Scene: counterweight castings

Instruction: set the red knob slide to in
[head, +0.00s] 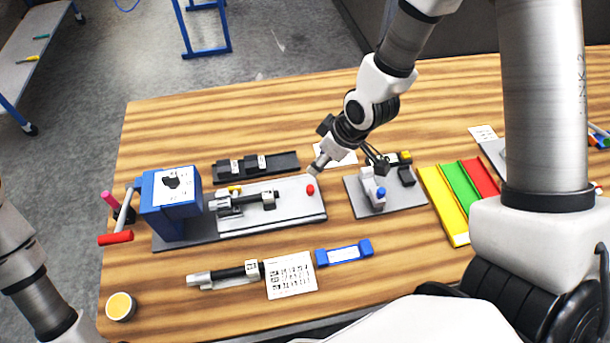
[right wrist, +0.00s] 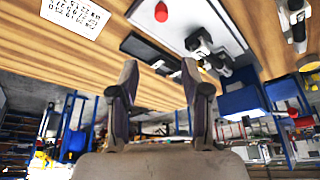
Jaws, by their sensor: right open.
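The red knob (head: 310,190) stands near the right end of a pale plate (head: 290,208) on the wooden table. The knob also shows at the top of the right wrist view (right wrist: 161,12). Whether it is at its in position cannot be told. My right gripper (head: 319,164) is just behind the knob in the head view, apart from it. In the right wrist view its two fingers (right wrist: 160,80) are spread with nothing between them. My left arm shows at the left edge, but its gripper is out of view.
A blue machine (head: 172,200) with a red-handled crank stands left of the plate. A black rail (head: 280,162) lies behind it. A grey fixture with a blue knob (head: 380,192) and coloured trays (head: 443,205) are to the right. A blue-ended block (head: 343,254) lies in front.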

